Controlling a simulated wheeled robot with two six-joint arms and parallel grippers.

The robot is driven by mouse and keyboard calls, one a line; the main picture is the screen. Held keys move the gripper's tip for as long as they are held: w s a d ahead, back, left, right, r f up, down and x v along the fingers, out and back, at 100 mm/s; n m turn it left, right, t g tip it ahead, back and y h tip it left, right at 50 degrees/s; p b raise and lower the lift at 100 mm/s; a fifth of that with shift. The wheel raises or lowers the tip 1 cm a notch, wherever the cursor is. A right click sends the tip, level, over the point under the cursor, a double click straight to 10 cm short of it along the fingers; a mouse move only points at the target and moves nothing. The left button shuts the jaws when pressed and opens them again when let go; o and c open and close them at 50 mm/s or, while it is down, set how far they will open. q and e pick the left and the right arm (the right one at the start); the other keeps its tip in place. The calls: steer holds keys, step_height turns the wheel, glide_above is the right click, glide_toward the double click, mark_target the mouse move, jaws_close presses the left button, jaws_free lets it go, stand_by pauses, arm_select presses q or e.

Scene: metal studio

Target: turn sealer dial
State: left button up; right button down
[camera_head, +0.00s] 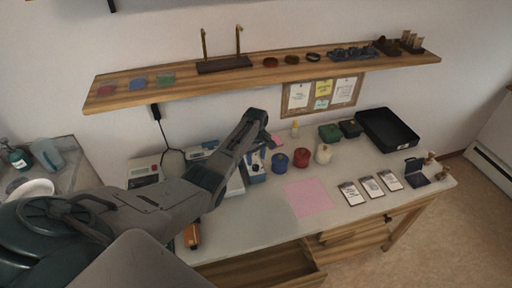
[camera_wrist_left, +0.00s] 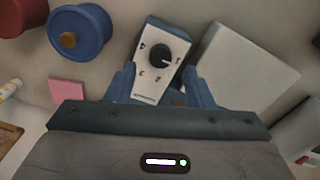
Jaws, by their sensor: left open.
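The sealer dial (camera_wrist_left: 160,53) is a round black knob with a pale pointer mark, set on a white panel with printed marks around it. The panel is the face of a small blue-sided box (camera_wrist_left: 145,85), which also shows in the head view (camera_head: 255,166). My left gripper (camera_wrist_left: 158,78) is open, with one blue finger on each side of the box's lower part in the left wrist view. The fingers are short of the dial in the picture; I cannot tell whether they touch the box. In the head view my left arm hides part of the area.
Blue (camera_head: 280,161), red (camera_head: 301,157) and cream (camera_head: 323,153) spools stand right of the box. A white flat device (camera_wrist_left: 245,68) lies beside it. A pink sheet (camera_head: 307,198) lies on the table. A wooden shelf (camera_head: 220,82) runs above. An open drawer (camera_head: 265,268) juts out in front.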

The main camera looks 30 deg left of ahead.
mark_target(256, 166)
arm_select(q)
step_height(256, 166, up, 7)
steer(key=b, duration=0.1)
steer(key=shift+f, duration=0.2)
stand_by(0.5)
